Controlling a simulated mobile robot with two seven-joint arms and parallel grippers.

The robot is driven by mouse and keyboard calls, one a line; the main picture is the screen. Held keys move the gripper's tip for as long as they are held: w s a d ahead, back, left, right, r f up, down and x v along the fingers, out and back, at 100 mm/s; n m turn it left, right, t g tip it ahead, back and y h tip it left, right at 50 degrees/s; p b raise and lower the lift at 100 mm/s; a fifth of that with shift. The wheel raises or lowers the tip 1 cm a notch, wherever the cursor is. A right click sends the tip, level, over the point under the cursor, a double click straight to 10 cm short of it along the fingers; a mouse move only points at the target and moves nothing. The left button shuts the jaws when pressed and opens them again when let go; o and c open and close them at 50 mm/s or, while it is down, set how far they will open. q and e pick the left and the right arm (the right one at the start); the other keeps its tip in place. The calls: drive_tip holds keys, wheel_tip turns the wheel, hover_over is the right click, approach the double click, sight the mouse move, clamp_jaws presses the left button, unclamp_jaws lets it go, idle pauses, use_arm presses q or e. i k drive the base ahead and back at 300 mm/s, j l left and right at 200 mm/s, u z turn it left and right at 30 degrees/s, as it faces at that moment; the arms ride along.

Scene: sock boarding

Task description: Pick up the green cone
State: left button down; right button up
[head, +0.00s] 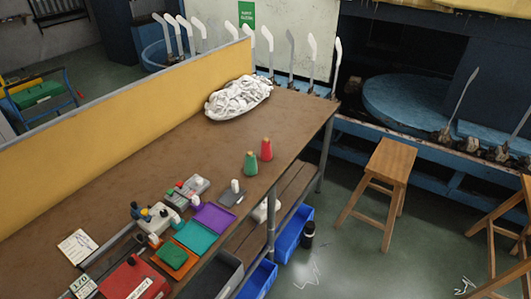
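The green cone (251,163) stands upright on the brown workbench (150,165), close to its right edge. It is a thread cone with a pale tip. A red cone (266,149) stands just behind and to the right of it, with a small gap or near contact that I cannot tell. Neither of my grippers shows in the head view.
A pile of white socks (238,98) lies at the bench's far end. Nearer are a purple tray (213,217), a teal tray (194,238) and a red box (135,281). A yellow partition (120,110) borders the bench. A wooden stool (384,172) stands right, on open floor.

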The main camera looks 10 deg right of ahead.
sight(251, 168)
drive_tip(key=l+u, duration=0.15)
drive_tip(key=u, duration=0.75)
drive_tip(key=i+l+u, duration=0.1)
drive_tip(key=l+u, duration=0.75)
drive_tip(key=l, duration=0.15)
drive_tip(key=l+u, duration=0.1)
drive_tip(key=l, duration=0.25)
drive_tip(key=k+l+u, duration=0.15)
drive_tip(key=l, duration=0.2)
drive_tip(key=l+u, duration=0.1)
drive_tip(key=l, duration=0.3)
drive_tip(key=k, duration=0.05)
